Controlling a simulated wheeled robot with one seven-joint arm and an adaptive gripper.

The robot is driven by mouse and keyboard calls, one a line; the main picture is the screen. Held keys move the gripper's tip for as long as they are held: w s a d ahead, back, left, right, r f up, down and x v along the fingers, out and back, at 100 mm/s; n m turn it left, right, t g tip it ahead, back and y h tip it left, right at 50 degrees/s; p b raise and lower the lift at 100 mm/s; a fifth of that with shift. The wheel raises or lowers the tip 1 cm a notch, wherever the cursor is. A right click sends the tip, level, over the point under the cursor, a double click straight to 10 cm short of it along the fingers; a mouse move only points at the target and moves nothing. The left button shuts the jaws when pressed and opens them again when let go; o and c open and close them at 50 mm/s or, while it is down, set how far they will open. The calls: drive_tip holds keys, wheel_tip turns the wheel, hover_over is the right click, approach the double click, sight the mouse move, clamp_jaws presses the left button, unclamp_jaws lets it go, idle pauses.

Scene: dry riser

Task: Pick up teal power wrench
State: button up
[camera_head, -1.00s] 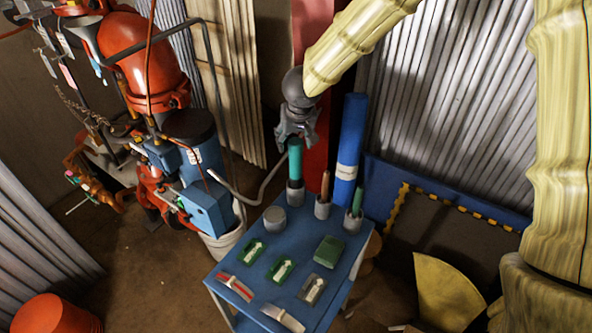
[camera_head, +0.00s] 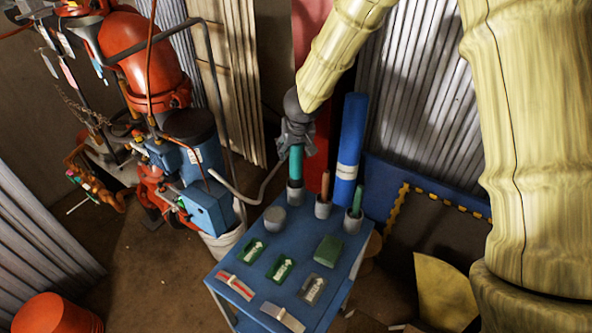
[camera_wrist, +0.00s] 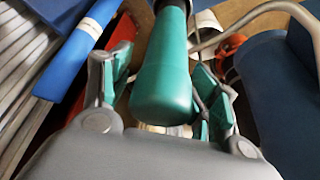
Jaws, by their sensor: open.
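The teal power wrench (camera_head: 296,163) stands upright in a grey cup holder (camera_head: 295,192) at the back of a blue table. In the wrist view its rounded teal end (camera_wrist: 163,85) points toward the camera, between the two teal-padded fingers. My gripper (camera_head: 296,140) is over the top of the wrench in the head view. My gripper (camera_wrist: 165,95) is open, with one finger on each side of the wrench. A gap shows on the left side; on the right the pads are close to it, and I cannot tell whether they touch.
A tall blue roll (camera_head: 349,150) stands right of the wrench, with a brown-handled tool (camera_head: 325,185) and a green-handled tool (camera_head: 357,196) nearby in cups. Green and red-striped items lie on the blue table (camera_head: 262,291). Red and blue machinery (camera_head: 200,205) stands at the left.

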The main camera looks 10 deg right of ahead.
clamp_jaws()
drive_tip(key=shift+r, duration=0.1)
idle(0.4)
